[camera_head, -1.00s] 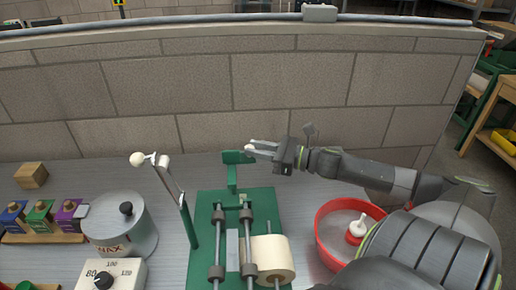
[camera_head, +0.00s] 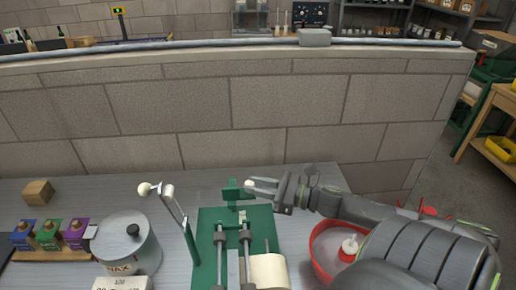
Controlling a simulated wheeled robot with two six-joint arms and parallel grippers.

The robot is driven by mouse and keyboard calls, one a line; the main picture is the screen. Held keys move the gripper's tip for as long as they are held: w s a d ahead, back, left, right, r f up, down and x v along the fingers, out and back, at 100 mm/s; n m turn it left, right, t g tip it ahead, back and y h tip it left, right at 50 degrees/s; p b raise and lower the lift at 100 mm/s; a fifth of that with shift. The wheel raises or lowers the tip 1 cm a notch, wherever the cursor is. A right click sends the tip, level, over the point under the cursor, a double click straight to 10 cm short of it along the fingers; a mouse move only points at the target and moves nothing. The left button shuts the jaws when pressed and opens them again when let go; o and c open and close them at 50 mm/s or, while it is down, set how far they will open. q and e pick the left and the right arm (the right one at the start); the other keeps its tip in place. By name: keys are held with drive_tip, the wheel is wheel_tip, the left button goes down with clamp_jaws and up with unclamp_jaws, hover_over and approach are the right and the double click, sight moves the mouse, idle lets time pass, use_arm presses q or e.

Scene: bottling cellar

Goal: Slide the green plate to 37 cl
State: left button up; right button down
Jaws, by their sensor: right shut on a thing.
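The green plate (camera_head: 232,194) stands upright at the far end of a green-based bench device (camera_head: 207,257) with two grey rails. My right gripper (camera_head: 252,186) reaches in from the right, its pale fingertips shut on the right end of the plate. The fingertips hide part of that end. A scale or a 37 cl mark cannot be made out on the device. My left gripper is not in view.
A roll (camera_head: 268,271) sits at the device's front right, beside a red-rimmed tray (camera_head: 318,258). A stone wall closes off the back.

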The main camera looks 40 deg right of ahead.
drive_tip(key=c, duration=1.4)
unclamp_jaws()
drive_tip(key=shift+s+f, duration=0.15)
drive_tip(key=shift+f, duration=0.05)
drive_tip(key=shift+o, duration=1.2)
drive_tip(key=shift+a+r, duration=0.15)
drive_tip(key=p+v, duration=0.4)
drive_tip(key=v, duration=1.3)
drive_tip(key=shift+s, duration=0.25)
drive_tip(key=shift+s, duration=0.1)
